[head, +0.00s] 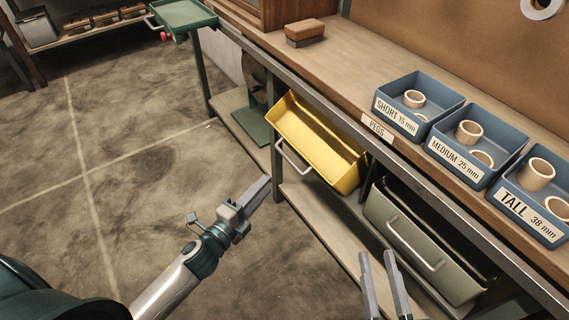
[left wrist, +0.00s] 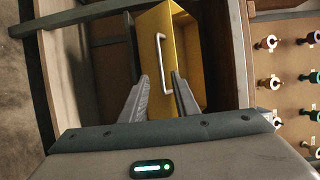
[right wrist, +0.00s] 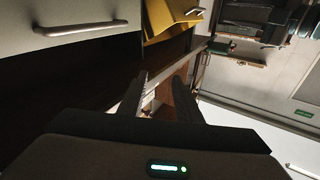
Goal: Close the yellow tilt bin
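The yellow tilt bin (head: 318,143) hangs under the workbench, tipped outward with its open inside showing. Its pale bar handle (head: 291,158) is on the front face. In the left wrist view the bin (left wrist: 158,35) and its upright-looking handle (left wrist: 162,62) lie ahead, between the finger lines. My left gripper (head: 264,186) is open and empty, in front of and below the bin, apart from the handle. My right gripper (head: 377,256) is open and empty, low in front of the grey bin. Part of the yellow bin (right wrist: 168,20) shows at the top of the right wrist view.
A grey bin (head: 405,225) with a bar handle is right of the yellow one. Blue peg trays (head: 430,132) and a brown block (head: 305,30) stand on the bench (head: 345,72). A lower shelf (head: 318,225) runs beneath. The floor at left (head: 130,130) is clear.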

